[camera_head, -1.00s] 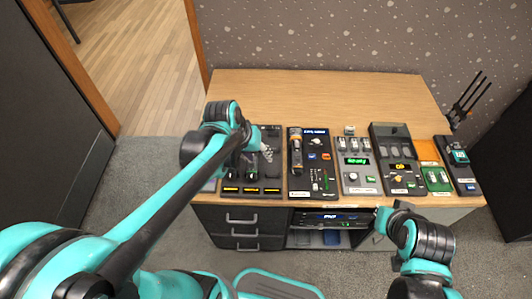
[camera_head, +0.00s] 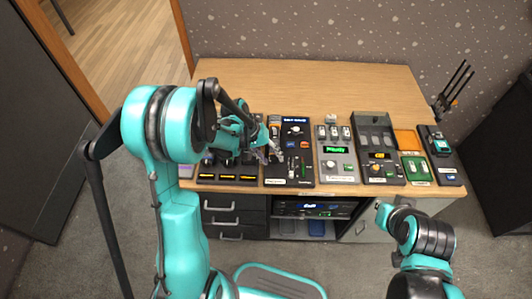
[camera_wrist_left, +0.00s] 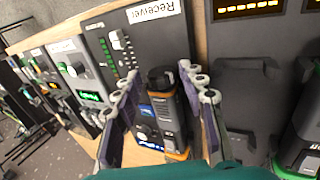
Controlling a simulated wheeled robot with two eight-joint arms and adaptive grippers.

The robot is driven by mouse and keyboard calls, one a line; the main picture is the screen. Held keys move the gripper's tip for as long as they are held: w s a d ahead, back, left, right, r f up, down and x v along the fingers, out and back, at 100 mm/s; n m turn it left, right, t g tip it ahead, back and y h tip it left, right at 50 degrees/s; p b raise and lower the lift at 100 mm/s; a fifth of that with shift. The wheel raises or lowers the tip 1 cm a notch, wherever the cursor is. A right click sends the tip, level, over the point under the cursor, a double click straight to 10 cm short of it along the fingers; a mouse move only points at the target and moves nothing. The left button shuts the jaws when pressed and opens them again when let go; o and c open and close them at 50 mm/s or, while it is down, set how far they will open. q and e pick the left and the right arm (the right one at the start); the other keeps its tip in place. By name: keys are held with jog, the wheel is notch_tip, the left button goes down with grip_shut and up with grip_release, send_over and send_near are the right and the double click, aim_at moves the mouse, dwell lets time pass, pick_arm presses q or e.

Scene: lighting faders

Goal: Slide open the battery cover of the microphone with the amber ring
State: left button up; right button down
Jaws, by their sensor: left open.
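The microphone with the amber ring (camera_wrist_left: 160,118) appears as a dark body with a black rounded end and amber-orange trim, lying on the receiver panel (camera_wrist_left: 105,25). In the head view its orange part (camera_head: 274,122) shows just beyond my left gripper (camera_head: 268,152). My left gripper is open; in the left wrist view its fingers (camera_wrist_left: 160,85) stand on both sides of the microphone. I cannot tell whether they touch it. The battery cover is not clearly distinguishable. My right gripper (camera_head: 386,214) is low in front of the desk, its jaws unclear.
The desk (camera_head: 300,85) has clear room behind the row of panels. A fader panel with a green display (camera_head: 337,150) and a dark panel with an amber display (camera_head: 380,155) stand to the right. A dark tray (camera_wrist_left: 245,90) and a green-trimmed device (camera_wrist_left: 305,150) lie beside the receiver.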

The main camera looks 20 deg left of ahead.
pick_arm(q)
jog(key=shift+d+f, duration=0.3)
jog(key=shift+f, duration=0.35)
jog(key=c, duration=0.9)
jog(key=shift+s+d+b, duration=0.15)
jog(key=shift+s+d, duration=0.1)
jog(key=shift+s, duration=0.65)
jog(key=shift+s+d+b, duration=0.2)
jog(key=shift+s+d, duration=0.05)
jog(key=shift+s, duration=0.65)
jog(key=shift+s+d+b, duration=0.15)
jog(key=shift+s+d, duration=0.1)
jog(key=shift+s, duration=0.65)
jog(key=o, duration=1.2)
